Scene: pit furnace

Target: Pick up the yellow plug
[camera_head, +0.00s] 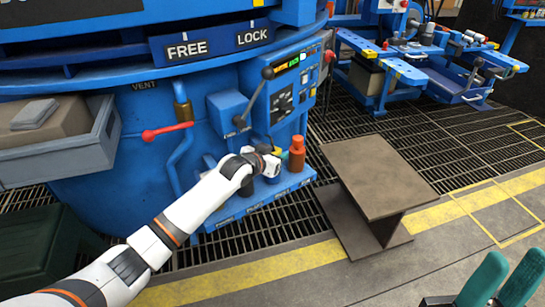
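My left arm reaches in from the lower left. Its gripper (272,163) is over the blue ledge (250,201) on the front of the furnace. The gripper is small here and seen from behind, so I cannot tell if its fingers are open or shut. A small patch of yellow (277,151) shows just beyond the gripper. It may be part of the yellow plug, mostly hidden by the hand. An orange-brown plug (297,154) stands upright on the ledge, just right of the gripper.
A control box with a lever (284,87) is above the ledge. A red-handled valve (166,132) is to the left. A brown steel stand (378,177) is on the right.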

